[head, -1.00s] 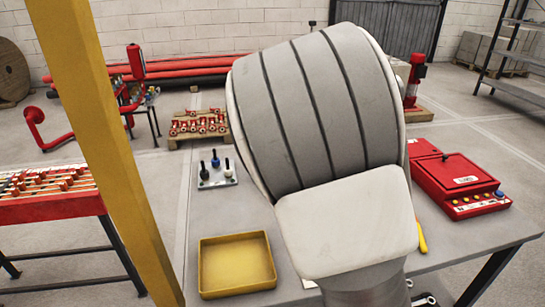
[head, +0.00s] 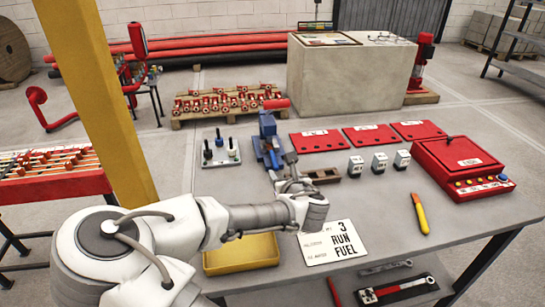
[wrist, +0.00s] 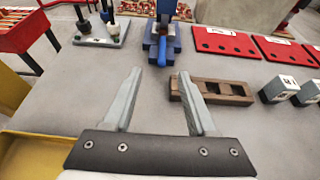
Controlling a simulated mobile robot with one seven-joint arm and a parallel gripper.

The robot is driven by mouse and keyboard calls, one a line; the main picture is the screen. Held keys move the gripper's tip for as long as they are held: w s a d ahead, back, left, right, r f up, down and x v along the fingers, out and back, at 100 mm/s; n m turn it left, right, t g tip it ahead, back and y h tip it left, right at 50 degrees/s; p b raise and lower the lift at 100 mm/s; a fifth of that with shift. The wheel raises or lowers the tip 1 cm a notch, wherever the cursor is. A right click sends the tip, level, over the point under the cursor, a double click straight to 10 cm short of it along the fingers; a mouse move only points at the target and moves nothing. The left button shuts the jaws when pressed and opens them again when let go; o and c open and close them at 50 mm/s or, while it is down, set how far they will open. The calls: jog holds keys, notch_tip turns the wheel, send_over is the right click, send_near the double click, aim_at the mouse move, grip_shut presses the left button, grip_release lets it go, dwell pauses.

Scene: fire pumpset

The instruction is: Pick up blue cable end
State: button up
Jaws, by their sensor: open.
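A small pale rack (head: 221,158) stands at the back left of the bench and holds a few upright pieces with dark tops. One piece looks bluish, but they are too small to tell for certain which is the blue cable end. The rack also shows at the upper left of the wrist view (wrist: 101,42). My gripper (head: 282,168) is open and empty above the bench, to the right of the rack and apart from it. Its two fingers (wrist: 157,73) point forward in the wrist view, towards the blue vise (wrist: 163,42).
The blue vise (head: 268,136) stands just beyond my gripper, and a brown slotted block (head: 325,175) lies right of it. Red plates (head: 320,141), small grey blocks (head: 379,163) and a red case (head: 460,167) occupy the right. A yellow tray (head: 245,255) lies under my arm.

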jog(key=b, duration=0.2)
send_near(273, 157)
jog(key=x, duration=0.2)
jog(key=shift+w+a+f, duration=0.2)
jog(key=shift+w, duration=0.05)
jog(key=shift+d+b+x, duration=0.2)
jog(key=shift+b+x, duration=0.2)
jog(key=shift+x, duration=2.85)
jog(key=shift+r, duration=0.15)
grip_shut()
